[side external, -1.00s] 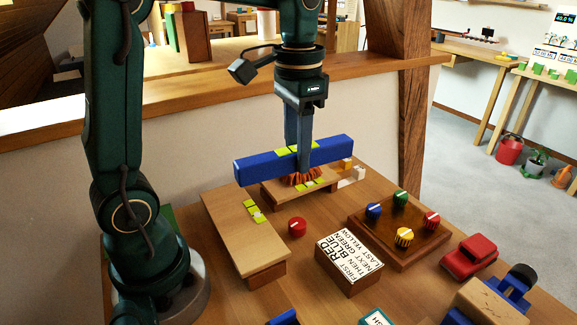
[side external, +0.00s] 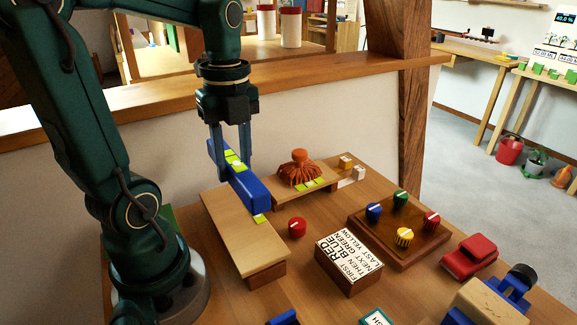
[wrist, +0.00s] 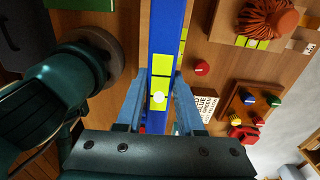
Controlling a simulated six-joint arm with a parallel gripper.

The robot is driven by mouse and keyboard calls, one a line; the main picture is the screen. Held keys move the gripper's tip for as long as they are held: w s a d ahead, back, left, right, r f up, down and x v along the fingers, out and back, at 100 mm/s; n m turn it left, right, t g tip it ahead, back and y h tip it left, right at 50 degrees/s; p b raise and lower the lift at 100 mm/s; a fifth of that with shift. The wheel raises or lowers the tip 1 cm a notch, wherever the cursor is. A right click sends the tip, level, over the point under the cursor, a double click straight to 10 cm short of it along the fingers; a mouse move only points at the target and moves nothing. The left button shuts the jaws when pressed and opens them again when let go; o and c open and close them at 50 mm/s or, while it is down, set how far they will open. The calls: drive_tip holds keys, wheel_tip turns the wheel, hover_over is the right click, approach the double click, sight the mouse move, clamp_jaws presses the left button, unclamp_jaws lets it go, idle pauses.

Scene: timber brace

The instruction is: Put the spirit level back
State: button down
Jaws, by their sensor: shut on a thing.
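The spirit level (side external: 250,190) is a long blue bar with yellow-green patches. My gripper (side external: 232,168) is shut on it near its middle, and one finger hides part of it. It is held above the long wooden plank (side external: 238,232), roughly in line with the plank's length. A yellow-green mark shows on the plank just under the bar's near end; I cannot tell whether they touch. In the wrist view the level (wrist: 166,30) runs up the picture between both fingers (wrist: 159,80).
An orange tasselled thing (side external: 299,170) sits on a smaller wooden platform (side external: 325,179) with yellow-green marks. A red knob (side external: 297,227), a lettered block (side external: 349,262), a board with coloured knobs (side external: 400,236) and a red toy car (side external: 470,257) stand to the right.

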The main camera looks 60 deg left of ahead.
sight(232, 219)
drive_tip(key=shift+s+a, duration=0.3)
drive_tip(key=shift+s, duration=0.2)
drive_tip(key=shift+s+a+r+n, duration=0.15)
drive_tip(key=shift+a+n, duration=0.15)
drive_tip(key=shift+n, duration=0.2)
drive_tip(key=shift+f, duration=4.8)
drive_tip(key=shift+f, duration=0.15)
drive_tip(key=c, duration=0.5)
unclamp_jaws()
